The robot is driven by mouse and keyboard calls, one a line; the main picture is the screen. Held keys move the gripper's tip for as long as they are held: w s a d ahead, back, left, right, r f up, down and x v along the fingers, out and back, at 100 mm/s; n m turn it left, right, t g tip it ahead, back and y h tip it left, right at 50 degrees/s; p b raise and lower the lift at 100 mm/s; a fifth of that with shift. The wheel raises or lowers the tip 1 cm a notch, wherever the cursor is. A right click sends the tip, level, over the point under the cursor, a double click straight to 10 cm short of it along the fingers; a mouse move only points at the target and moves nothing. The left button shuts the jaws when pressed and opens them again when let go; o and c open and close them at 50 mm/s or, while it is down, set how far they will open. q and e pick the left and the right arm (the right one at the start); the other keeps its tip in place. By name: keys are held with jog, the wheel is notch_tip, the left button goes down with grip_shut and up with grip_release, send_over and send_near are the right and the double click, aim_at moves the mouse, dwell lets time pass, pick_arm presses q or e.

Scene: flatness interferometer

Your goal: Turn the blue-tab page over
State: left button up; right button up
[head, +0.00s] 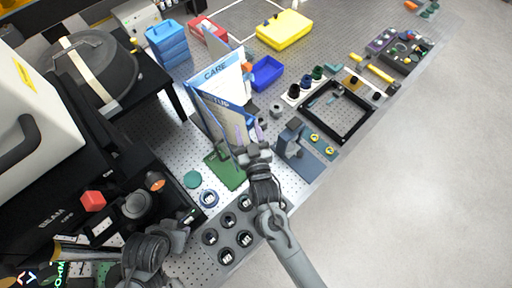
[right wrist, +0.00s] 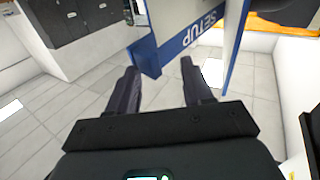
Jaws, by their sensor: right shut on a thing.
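The flip book stands on the perforated table in the head view. Its blue-edged page marked SETUP (head: 223,112) stands steeply upright, in front of another page marked CARE (head: 217,72). My right gripper (head: 253,150) is at the near lower edge of the SETUP page. In the right wrist view the blue tab (right wrist: 148,61) sits between the fingertips of my right gripper (right wrist: 163,72), which is shut on it. The SETUP lettering (right wrist: 200,27) appears upside down there. My left arm shows folded at the lower left of the head view; its fingers are not clear.
A green mat (head: 226,172) lies below the page. A blue-grey stand (head: 297,150) is close to the right of my right gripper. A black square frame (head: 345,122), blue bin (head: 266,73) and yellow bin (head: 285,30) lie farther off. A plate with round sockets (head: 228,238) is nearer.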

pick_arm(q)
jog(key=shift+f+b, duration=0.95)
jog(key=shift+f, duration=0.1)
pick_arm(e)
jog(key=v, duration=0.9)
jog(key=shift+d, duration=0.35)
pick_arm(q)
jog(key=shift+c, duration=0.3)
pick_arm(e)
jog(key=shift+s, duration=0.1)
